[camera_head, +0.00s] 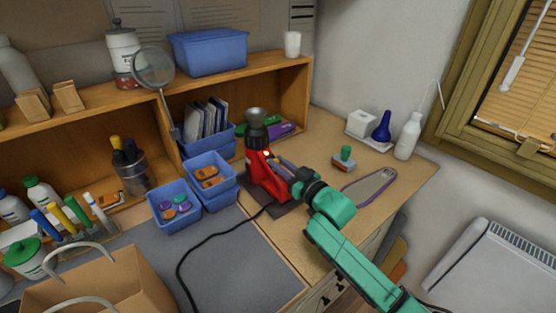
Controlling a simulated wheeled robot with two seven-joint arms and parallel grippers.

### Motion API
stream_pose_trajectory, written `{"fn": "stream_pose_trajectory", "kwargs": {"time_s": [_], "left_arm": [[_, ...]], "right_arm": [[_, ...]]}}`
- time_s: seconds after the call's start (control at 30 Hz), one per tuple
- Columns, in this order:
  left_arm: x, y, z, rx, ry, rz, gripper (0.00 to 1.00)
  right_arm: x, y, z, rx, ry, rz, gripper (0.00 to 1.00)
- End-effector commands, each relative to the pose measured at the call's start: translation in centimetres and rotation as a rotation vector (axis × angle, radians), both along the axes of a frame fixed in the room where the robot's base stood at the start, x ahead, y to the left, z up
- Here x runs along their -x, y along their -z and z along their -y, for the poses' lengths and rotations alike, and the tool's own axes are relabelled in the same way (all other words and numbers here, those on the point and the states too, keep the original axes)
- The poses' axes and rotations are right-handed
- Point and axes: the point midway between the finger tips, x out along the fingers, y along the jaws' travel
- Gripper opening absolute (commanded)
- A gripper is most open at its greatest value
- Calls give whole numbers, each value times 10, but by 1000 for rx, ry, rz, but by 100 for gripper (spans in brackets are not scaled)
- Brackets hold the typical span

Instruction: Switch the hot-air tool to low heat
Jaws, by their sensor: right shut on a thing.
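The hot-air tool (259,177) is red with a dark nozzle pointing up. It stands on a dark base plate on the wooden worktop, with a small lit spot near its top. My right gripper (278,164) reaches in from the lower right and is shut at the tool's right side. Its fingers overlap the red body, and the switch and its setting cannot be made out. My left gripper is out of view.
A black cord (207,241) runs from the tool across the grey mat (245,262). Blue bins (176,220) stand to the left. A purple-edged insole (369,187) and a green-handled stamp-like item (344,160) lie to the right. A paper bag (95,285) is at front left.

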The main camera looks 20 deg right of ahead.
Motion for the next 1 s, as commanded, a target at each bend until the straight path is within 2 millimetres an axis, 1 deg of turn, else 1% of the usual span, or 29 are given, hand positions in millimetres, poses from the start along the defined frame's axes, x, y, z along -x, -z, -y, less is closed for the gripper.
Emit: {"fn": "stream_pose_trajectory", "kwargs": {"time_s": [0.17,0.2,0.23,0.27,0.53,0.67,0.77,0.87,1.0], "left_arm": [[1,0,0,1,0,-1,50],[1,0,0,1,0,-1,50],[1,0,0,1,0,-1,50],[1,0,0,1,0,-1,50],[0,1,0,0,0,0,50],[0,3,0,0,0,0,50],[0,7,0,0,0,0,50],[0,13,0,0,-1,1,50],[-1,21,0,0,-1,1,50]], "right_arm": [[0,-2,0,-1,0,4,0],[0,-2,0,-1,0,4,36],[0,-2,0,-2,0,5,47],[0,-2,0,-1,0,4,51],[0,-2,0,-1,0,4,51],[6,0,3,0,1,3,51],[22,2,9,-1,-1,2,51],[45,4,18,1,-1,0,51],[82,4,31,2,-2,-1,51]]}}
